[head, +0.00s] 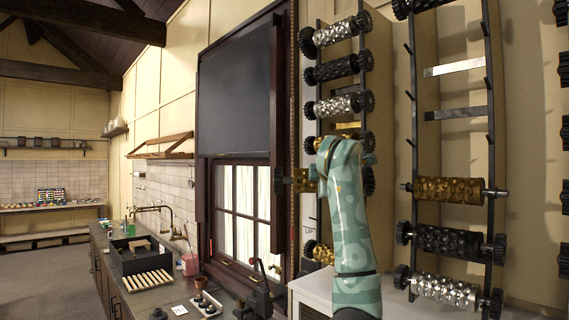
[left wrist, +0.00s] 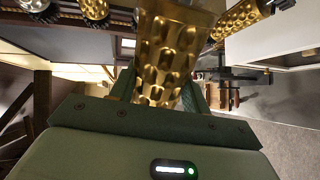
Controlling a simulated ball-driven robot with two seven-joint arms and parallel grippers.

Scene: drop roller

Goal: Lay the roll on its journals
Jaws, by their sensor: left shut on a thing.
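My left arm, patterned teal, rises in the middle of the head view in front of the wall racks; its wrist hides the fingers there. In the left wrist view my left gripper (left wrist: 160,88) is shut around a gold embossed roll (left wrist: 160,60), with one green finger on each side. In the head view a gold roll (head: 303,180) with a dark end at its left shows beside the wrist, level and in front of the window's right frame. Its right part is hidden. I cannot tell which supports are its journals. My right gripper is not in view.
Several black, silver and gold rolls hang on the left rack (head: 310,100) and right rack (head: 487,130). The right rack has bare pegs and a silver plate (head: 455,67). A counter with a black box (head: 130,262) and a lever device (head: 262,285) stands left of the arm.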

